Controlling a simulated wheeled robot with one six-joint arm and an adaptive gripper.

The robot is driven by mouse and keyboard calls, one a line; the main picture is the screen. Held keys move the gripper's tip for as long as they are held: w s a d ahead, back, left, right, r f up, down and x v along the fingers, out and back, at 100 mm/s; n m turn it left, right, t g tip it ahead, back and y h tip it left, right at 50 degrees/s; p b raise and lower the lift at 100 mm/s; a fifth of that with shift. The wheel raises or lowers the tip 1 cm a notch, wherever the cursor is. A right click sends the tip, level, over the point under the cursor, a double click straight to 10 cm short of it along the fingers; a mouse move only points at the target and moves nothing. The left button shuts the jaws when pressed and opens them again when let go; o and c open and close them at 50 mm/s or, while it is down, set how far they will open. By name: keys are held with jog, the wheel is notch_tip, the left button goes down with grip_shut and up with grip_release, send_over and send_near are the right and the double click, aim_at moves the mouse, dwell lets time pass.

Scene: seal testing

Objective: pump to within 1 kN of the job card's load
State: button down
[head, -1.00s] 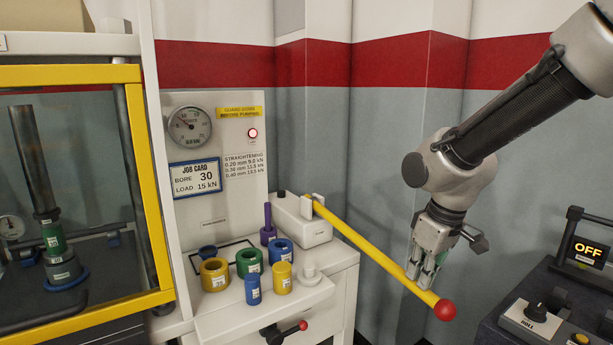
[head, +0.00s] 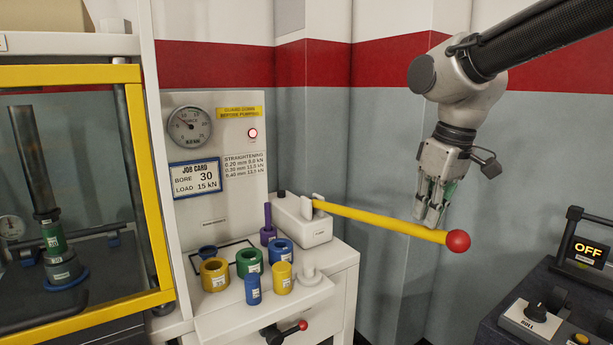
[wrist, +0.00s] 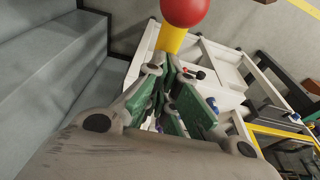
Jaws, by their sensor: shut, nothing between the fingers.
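The yellow pump lever (head: 370,223) with its red ball (head: 458,241) runs out to the right from the white pump block (head: 301,222), tilted slightly down. My gripper (head: 431,225) is shut and empty, fingertips down at the lever near the ball; I cannot tell whether they touch it. The wrist view shows the ball (wrist: 185,10) just beyond the fingers (wrist: 168,75). The round force gauge (head: 190,126) has its needle toward the upper left; the exact value is too small to read. The job card (head: 195,178) reads bore 30, load 15 kN.
A yellow-framed guard (head: 148,190) fronts the press chamber at left, with a rod and green seal inside. A red lamp (head: 253,133) is lit. Several coloured rings stand on the white cabinet. A panel (head: 588,250) at right reads OFF. The grey wall is close behind the lever.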

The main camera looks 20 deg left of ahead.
aim_at(425, 238)
jog(key=shift+s+d+f, duration=0.1)
jog(key=shift+f, duration=2.75)
notch_tip(425, 238, up, 6)
jog(key=shift+r, duration=0.1)
jog(key=d+r, duration=0.1)
jog(key=r, duration=0.1)
jog(key=s+d+r, duration=0.1)
jog(key=r, duration=0.1)
jog(key=s+d+r, duration=0.1)
jog(key=r, duration=0.2)
jog(key=shift+s, duration=0.1)
